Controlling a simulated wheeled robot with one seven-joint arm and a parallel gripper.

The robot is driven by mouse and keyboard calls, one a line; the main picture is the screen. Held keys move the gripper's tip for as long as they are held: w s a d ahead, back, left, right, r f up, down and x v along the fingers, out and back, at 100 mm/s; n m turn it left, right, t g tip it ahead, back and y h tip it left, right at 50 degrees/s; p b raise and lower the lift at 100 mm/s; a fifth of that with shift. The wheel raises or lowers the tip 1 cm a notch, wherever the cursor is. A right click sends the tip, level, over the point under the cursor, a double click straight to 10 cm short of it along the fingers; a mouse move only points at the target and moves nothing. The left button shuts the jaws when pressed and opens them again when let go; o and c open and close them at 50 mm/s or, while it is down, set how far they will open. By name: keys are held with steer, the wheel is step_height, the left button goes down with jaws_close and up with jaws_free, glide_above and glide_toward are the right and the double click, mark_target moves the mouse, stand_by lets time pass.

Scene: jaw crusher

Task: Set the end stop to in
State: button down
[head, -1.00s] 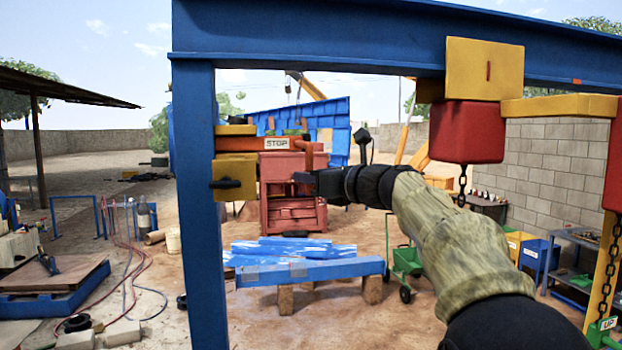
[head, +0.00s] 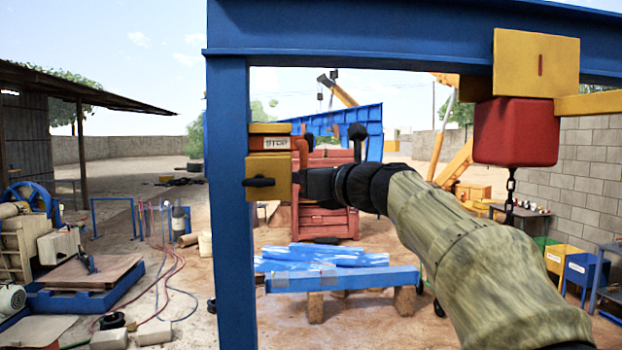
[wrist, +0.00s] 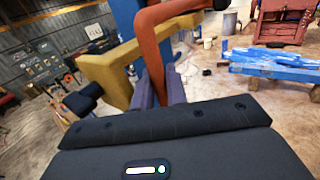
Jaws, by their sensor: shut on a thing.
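The end stop is an orange-red bent bar (head: 300,150) with a plate marked STOP (head: 270,143), at a yellow block (head: 268,181) on the blue post (head: 229,200). The STOP plate sits close beside the post, above the yellow block. In the wrist view the bar (wrist: 153,45) rises from between my gripper's fingers (wrist: 160,92), beside a yellow plate (wrist: 108,72). My gripper (head: 306,182) is shut on the bar, just right of the yellow block. The lower part of the bar is hidden by the fingers.
A blue beam (head: 400,42) runs overhead, with a red block (head: 514,132) and chain hanging from it at right. A low blue bench (head: 340,279) with blue pieces stands beyond the frame. A black knob (head: 357,131) rises behind my wrist.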

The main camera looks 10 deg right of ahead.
steer(key=shift+s+a+r, duration=0.1)
steer(key=shift+a+r, duration=0.05)
steer(key=shift+a, duration=0.05)
steer(key=c, duration=1.5)
jaws_free()
steer(key=shift+f, duration=0.2)
steer(key=shift+d, duration=0.15)
